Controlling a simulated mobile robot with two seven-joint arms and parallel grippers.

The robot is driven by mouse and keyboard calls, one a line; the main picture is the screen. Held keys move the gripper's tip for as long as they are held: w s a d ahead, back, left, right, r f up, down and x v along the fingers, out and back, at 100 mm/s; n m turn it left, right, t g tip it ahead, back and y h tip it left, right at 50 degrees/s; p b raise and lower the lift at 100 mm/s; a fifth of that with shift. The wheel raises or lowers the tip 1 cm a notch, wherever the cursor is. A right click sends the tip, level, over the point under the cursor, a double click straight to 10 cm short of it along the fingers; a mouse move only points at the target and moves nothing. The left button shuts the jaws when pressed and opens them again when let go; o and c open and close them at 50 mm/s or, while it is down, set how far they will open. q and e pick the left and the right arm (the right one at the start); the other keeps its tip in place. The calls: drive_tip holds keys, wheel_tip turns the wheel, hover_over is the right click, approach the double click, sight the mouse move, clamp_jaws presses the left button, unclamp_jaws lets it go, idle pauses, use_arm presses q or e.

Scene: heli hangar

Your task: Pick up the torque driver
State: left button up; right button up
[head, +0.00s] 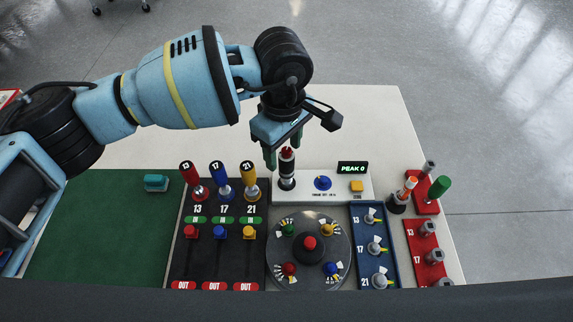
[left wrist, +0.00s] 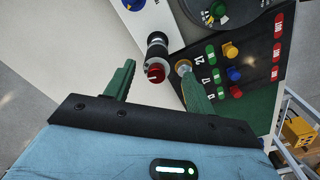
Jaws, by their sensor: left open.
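The torque driver (head: 287,168) looks like a black upright tool with a light band, standing on the white panel with the PEAK 0 display. In the left wrist view its red end cap (left wrist: 156,72) faces the camera. My left gripper (head: 284,152) is open above and around the driver's top in the head view, pointing down. In the left wrist view its two green fingers (left wrist: 157,70) are spread, with the driver between and a little beyond their tips. I cannot tell whether a finger touches it. My right gripper is not in view.
Red, blue and yellow handles (head: 221,178) stand upright just left of the driver. A blue knob (head: 323,183) and the display (head: 353,168) are right of it. A round dial plate (head: 310,262) lies in front. A green handle (head: 440,187) stands far right. The table behind is bare.

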sight(285, 160)
use_arm(q)
drive_tip(key=f, duration=0.4)
drive_tip(key=shift+w+d+f, duration=0.15)
drive_tip(key=shift+w+f, duration=0.05)
drive_tip(key=shift+f, duration=0.15)
drive_tip(key=c, duration=1)
drive_tip(key=shift+r, duration=0.15)
drive_tip(key=shift+r, duration=0.5)
wheel_tip(285, 160, up, 2)
drive_tip(key=shift+r, duration=0.2)
drive_tip(key=s, duration=0.5)
drive_tip(key=s+a+r, duration=0.1)
drive_tip(key=s, duration=1)
drive_tip(key=shift+a+r+b, duration=0.2)
drive_tip(key=shift+a+b, duration=0.15)
drive_tip(key=shift+b, duration=0.05)
